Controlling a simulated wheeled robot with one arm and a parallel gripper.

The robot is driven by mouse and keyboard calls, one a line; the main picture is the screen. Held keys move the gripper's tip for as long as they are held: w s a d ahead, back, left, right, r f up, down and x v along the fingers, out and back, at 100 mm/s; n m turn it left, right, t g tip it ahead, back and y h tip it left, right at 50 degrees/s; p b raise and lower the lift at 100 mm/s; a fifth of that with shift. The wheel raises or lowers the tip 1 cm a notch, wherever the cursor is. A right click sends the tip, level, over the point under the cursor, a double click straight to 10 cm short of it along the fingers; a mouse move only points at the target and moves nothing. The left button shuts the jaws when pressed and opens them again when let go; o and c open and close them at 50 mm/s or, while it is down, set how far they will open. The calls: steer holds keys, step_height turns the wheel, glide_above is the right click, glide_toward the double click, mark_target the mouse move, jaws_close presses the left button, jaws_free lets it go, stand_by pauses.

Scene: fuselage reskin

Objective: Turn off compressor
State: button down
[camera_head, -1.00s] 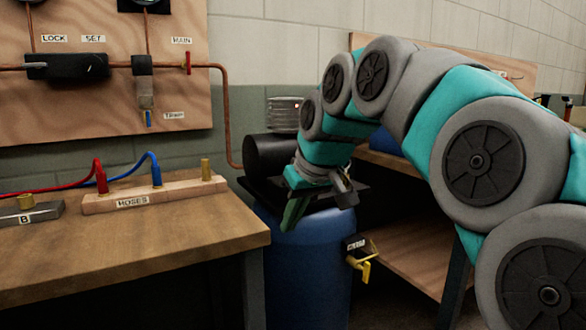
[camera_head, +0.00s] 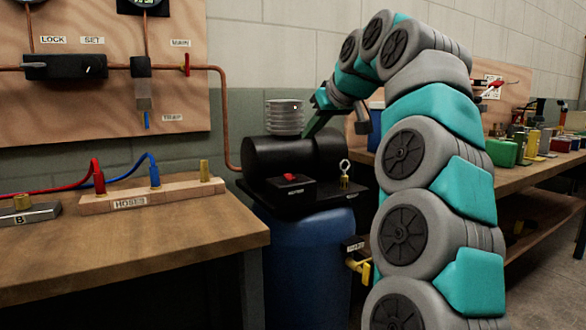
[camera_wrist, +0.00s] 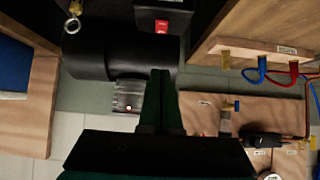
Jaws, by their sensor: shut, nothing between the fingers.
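The compressor has a blue tank (camera_head: 305,250) with a black cylindrical motor (camera_head: 280,157) and a silver finned head (camera_head: 285,117) on top. A black switch box (camera_head: 290,189) with a red switch (camera_head: 290,177) sits on the platform in front of the motor; the switch also shows in the wrist view (camera_wrist: 162,26). My gripper (camera_head: 310,132) is behind and above the motor's right part, beside the finned head, apart from the switch. In the wrist view its dark green fingers (camera_wrist: 160,78) are together and empty. Whether they touch the motor is unclear.
A ring-topped brass valve (camera_head: 345,175) stands right of the switch box. A yellow-handled valve (camera_head: 358,265) is low on the tank's right side. The hose bench (camera_head: 200,240) is at left, and a cluttered bench (camera_head: 520,172) at right. A copper pipe (camera_head: 225,110) runs down behind.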

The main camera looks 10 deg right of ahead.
steer(key=shift+d, duration=0.1)
stand_by(0.3)
glide_above(293, 177)
step_height(293, 177, down, 6)
steer(key=shift+s+f, duration=0.15)
steer(key=shift+f, duration=0.05)
steer(key=shift+s+f, duration=0.1)
steer(key=shift+f, duration=0.55)
steer(key=shift+w+f, duration=0.2)
steer(key=shift+f, duration=0.95)
steer(key=shift+r, duration=0.1)
